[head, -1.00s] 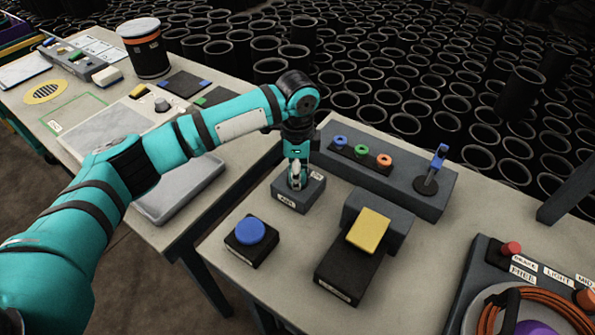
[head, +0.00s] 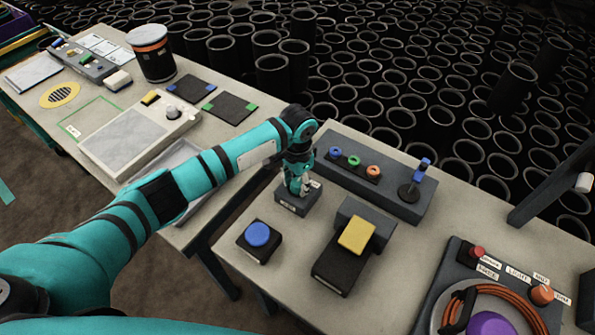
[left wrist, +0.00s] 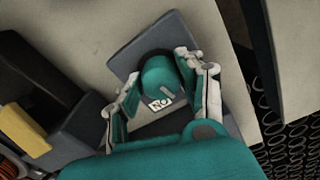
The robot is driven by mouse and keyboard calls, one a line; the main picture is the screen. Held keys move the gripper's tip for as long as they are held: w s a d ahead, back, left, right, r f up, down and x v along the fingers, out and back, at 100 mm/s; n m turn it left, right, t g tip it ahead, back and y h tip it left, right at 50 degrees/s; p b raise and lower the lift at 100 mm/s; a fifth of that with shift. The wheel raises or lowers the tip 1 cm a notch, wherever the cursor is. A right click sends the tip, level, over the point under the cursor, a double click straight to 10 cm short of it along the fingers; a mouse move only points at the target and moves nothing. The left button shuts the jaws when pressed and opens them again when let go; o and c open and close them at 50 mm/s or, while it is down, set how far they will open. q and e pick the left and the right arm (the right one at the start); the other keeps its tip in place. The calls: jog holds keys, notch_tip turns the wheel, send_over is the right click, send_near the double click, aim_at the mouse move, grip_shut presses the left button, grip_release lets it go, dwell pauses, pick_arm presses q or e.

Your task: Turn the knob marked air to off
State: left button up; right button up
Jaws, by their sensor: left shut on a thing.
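The knob (left wrist: 160,78) is a round teal knob with a pale pointer line, on a dark grey box (left wrist: 135,55). A small white label with black letters (left wrist: 160,103) shows beside it; I cannot read it surely. In the head view the same box (head: 290,208) stands on the near table, with a label on its front too small to read. My left gripper (head: 299,188) comes down over this box and mostly hides the knob. In the left wrist view my left gripper (left wrist: 157,72) has its fingers on opposite sides of the knob, shut on it. My right gripper is not in view.
A blue button (head: 258,234) and a yellow pedal-like block (head: 356,236) stand in front of the box. Behind it is a grey panel (head: 400,205) with coloured rings and a blue lever (head: 421,172). A coiled orange cable (head: 520,300) lies at the right. Black sleeves (head: 420,80) fill the background.

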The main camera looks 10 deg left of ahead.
aim_at(298, 182)
pick_arm(q)
jog(key=shift+r+n+p, duration=0.15)
jog(key=shift+n+p, duration=1.55)
jog(key=shift+n, duration=0.1)
jog(key=shift+w, duration=0.1)
jog(key=o, duration=1.1)
jog(key=shift+o, duration=0.2)
notch_tip(298, 182, up, 12)
